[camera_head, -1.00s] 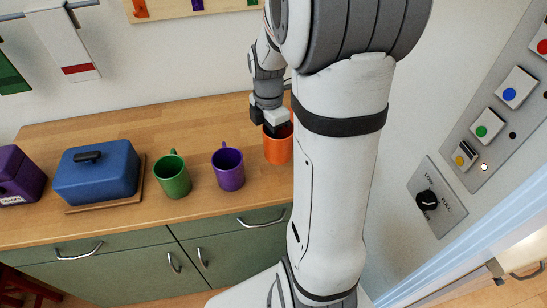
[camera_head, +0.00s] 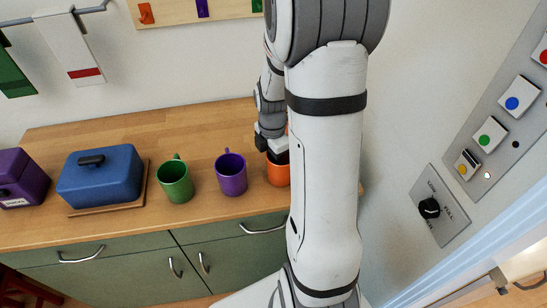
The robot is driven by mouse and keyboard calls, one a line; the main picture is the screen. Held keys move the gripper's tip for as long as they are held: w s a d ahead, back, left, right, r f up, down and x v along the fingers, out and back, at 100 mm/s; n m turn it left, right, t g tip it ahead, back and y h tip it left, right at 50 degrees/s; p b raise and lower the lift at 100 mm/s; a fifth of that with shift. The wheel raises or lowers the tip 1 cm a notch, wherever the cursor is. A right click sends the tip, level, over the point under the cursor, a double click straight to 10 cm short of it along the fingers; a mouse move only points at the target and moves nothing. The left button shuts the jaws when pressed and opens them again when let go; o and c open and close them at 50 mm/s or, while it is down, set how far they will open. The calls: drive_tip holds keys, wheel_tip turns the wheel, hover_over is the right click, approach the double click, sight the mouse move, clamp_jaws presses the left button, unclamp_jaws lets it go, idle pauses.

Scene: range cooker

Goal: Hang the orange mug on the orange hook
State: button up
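The orange mug (camera_head: 278,174) stands upright on the wooden counter, partly hidden behind my arm. My gripper (camera_head: 272,152) is at the mug's rim, pointing down. Its fingertips are hidden behind the arm and the mug, so I cannot tell whether it is open or holds the rim. The orange hook (camera_head: 147,14) is on the wooden hook board (camera_head: 185,14) on the wall, at the top of the view. A purple hook (camera_head: 202,8) and a green hook (camera_head: 256,5) are to its right.
A purple mug (camera_head: 231,175) and a green mug (camera_head: 175,182) stand left of the orange mug. A blue lidded dish (camera_head: 100,181) and a purple box (camera_head: 20,180) stand farther left. The counter (camera_head: 130,133) behind them is clear. A control panel (camera_head: 515,95) is at right.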

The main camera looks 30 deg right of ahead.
drive_tip(key=o, duration=0.4)
drive_tip(key=shift+r, duration=0.1)
